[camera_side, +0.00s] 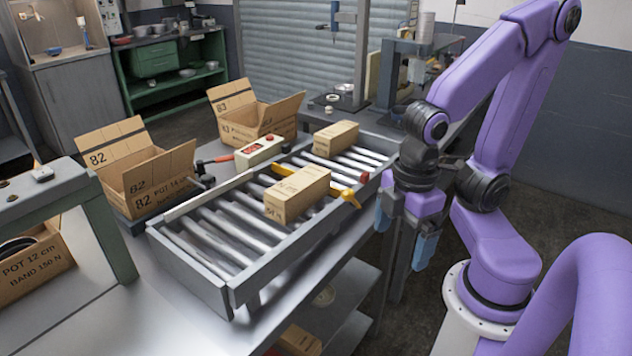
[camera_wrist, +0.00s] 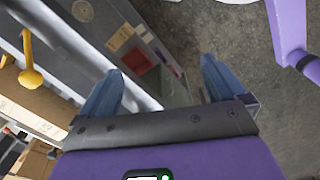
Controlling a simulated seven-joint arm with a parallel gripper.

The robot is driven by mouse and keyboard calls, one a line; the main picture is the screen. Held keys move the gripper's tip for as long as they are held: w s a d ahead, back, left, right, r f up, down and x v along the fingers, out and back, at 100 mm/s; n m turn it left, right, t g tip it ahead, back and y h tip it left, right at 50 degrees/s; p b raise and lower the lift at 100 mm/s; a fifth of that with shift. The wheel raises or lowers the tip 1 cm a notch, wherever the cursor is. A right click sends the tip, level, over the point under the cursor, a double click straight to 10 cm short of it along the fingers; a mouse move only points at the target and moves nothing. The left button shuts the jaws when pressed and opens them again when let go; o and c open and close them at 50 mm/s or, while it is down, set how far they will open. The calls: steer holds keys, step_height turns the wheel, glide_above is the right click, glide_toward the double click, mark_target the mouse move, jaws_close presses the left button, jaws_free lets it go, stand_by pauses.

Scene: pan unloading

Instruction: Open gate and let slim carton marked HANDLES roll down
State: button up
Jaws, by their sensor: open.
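A roller conveyor (camera_side: 238,290) carries two brown cartons. The larger front carton (camera_side: 297,194) has dark print too small to read. A slimmer carton (camera_side: 335,140) lies farther up the rollers; I cannot read a HANDLES mark on either. A yellow gate bar (camera_side: 345,194) crosses the rollers, partly hidden behind the front carton, its end by the conveyor's right rail. The yellow piece (camera_wrist: 31,76) also shows at the left of the wrist view. My gripper (camera_side: 405,230) is open and empty, pointing down, right of the conveyor and apart from the gate. Its blue fingers show in the wrist view (camera_wrist: 157,90).
Open boxes, one marked 82 (camera_side: 158,190) and one marked 83 (camera_side: 255,118), stand left of and behind the conveyor. A grey-green frame (camera_side: 108,230) stands front left.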

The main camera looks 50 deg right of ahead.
steer(key=c, duration=0.6)
steer(key=shift+w+a+f+h, duration=0.1)
steer(key=shift+w+f+h, duration=0.15)
steer(key=shift+w+h, duration=0.25)
steer(key=c, duration=1.1)
steer(key=w+n+h, duration=0.1)
steer(key=w+h, duration=0.1)
steer(key=w+a+f+n+h, duration=0.1)
steer(key=w+h, duration=0.1)
steer(key=w+a+f+n+h, duration=0.1)
steer(key=w+n+h, duration=0.1)
steer(key=shift+w+a+h, duration=0.15)
steer(key=shift+w+h, duration=0.15)
steer(key=shift+h, duration=0.1)
jaws_close()
steer(key=w+a+f+n+t+h, duration=0.1)
steer(key=w+a+n+h, duration=0.3)
steer(key=w+a+h, duration=0.1)
steer(key=shift+w+a+t+h, duration=0.3)
steer(key=shift+w+t+h, duration=0.15)
steer(key=shift+h, duration=0.55)
steer(key=shift+f, duration=0.1)
